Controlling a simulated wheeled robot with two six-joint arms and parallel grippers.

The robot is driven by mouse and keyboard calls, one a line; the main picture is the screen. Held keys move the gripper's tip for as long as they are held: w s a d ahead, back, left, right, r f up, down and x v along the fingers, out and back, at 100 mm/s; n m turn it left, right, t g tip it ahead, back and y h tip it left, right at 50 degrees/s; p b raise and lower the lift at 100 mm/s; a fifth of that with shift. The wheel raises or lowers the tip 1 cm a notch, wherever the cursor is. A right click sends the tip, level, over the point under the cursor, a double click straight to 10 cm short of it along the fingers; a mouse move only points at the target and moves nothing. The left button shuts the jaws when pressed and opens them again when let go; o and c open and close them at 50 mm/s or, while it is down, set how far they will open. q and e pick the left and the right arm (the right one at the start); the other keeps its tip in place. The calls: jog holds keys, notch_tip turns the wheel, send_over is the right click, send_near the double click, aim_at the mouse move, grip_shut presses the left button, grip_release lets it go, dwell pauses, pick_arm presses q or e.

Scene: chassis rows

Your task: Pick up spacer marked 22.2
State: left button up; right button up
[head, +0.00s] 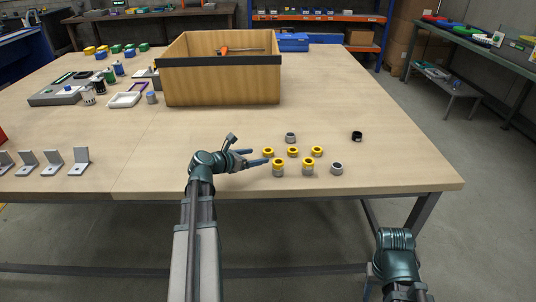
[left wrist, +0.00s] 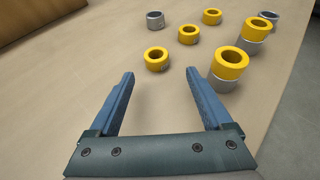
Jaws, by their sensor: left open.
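Several ring-shaped spacers stand near the table's front edge; I cannot read a 22.2 mark on any. Single yellow spacers stand in a row: a near one (head: 268,152), a middle one (head: 292,152) and a far one (head: 317,151). Two more yellow spacers (head: 278,162) (head: 308,161) sit on grey ones. Loose grey spacers stand behind (head: 290,137) and at right (head: 337,168). My left gripper (head: 259,157) is open and empty, left of the group. In the left wrist view the near yellow spacer (left wrist: 156,60) is just beyond its fingertips (left wrist: 160,74), between their lines.
A black ring (head: 357,136) lies right of the spacers. A large wooden box (head: 222,85) stands behind, and grey brackets (head: 52,162) stand at left. My right arm (head: 396,258) hangs beyond the front edge.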

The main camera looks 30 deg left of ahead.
aim_at(264, 153)
pick_arm(q)
jog(key=x, duration=0.1)
jog(key=b+x, duration=0.1)
jog(key=x, duration=0.3)
jog(key=shift+w+a+b, duration=0.2)
jog(key=shift+w+b, duration=0.05)
jog(key=shift+b, duration=0.15)
jog(key=shift+s+r, duration=0.1)
jog(key=shift+r, duration=0.05)
grip_shut()
